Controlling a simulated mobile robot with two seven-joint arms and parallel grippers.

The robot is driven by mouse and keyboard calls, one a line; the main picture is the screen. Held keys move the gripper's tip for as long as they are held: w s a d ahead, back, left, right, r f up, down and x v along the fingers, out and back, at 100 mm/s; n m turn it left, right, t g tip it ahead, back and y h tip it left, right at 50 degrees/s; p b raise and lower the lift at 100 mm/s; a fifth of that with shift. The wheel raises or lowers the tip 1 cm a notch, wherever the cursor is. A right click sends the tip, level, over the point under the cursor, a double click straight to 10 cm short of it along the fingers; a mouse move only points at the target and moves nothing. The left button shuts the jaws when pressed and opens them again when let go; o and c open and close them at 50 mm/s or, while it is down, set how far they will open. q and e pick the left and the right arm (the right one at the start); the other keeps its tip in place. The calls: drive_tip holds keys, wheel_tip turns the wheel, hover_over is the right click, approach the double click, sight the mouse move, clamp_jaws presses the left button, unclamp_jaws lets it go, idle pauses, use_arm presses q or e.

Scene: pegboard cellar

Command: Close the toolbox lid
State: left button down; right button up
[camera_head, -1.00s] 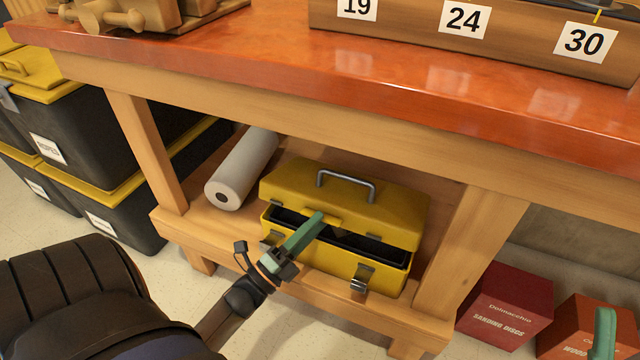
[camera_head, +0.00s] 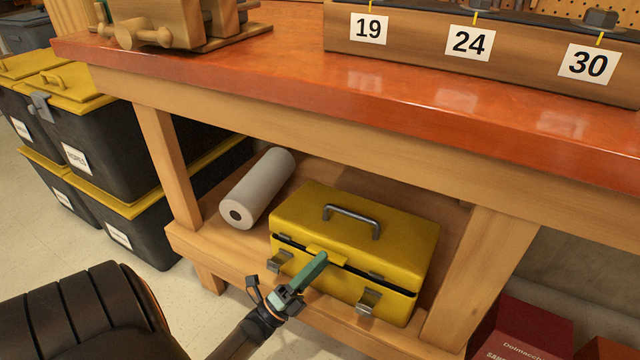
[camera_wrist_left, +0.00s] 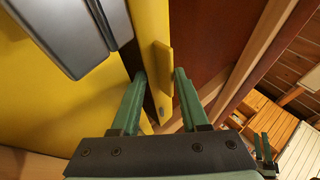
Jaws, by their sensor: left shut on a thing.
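The yellow toolbox (camera_head: 340,287) stands on the lower shelf of the workbench. Its lid (camera_head: 385,240) is nearly down, with a thin dark gap along the front. My left gripper (camera_head: 319,260) is at the lid's front edge, shut on the lid's front tab. In the left wrist view the yellow tab (camera_wrist_left: 163,62) lies between the green fingers (camera_wrist_left: 160,80). The metal handle (camera_head: 351,216) is on top, and two latches (camera_head: 368,301) hang at the front. A small green and dark part, apparently my right gripper (camera_wrist_left: 264,147), shows far off in the left wrist view.
A white roll (camera_head: 257,187) lies left of the toolbox on the shelf (camera_head: 213,242). The bench top (camera_head: 330,75) overhangs above. Bench legs (camera_head: 168,165) stand on both sides. Black bins with yellow lids (camera_head: 95,140) are at left, and a red box (camera_head: 523,338) is at lower right.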

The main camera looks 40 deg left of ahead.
use_arm(q)
drive_tip(key=shift+r, duration=0.2)
drive_tip(key=c, duration=0.7)
unclamp_jaws()
drive_tip(key=shift+s, duration=0.1)
drive_tip(key=shift+o, duration=0.4)
drive_tip(key=shift+f, duration=0.1)
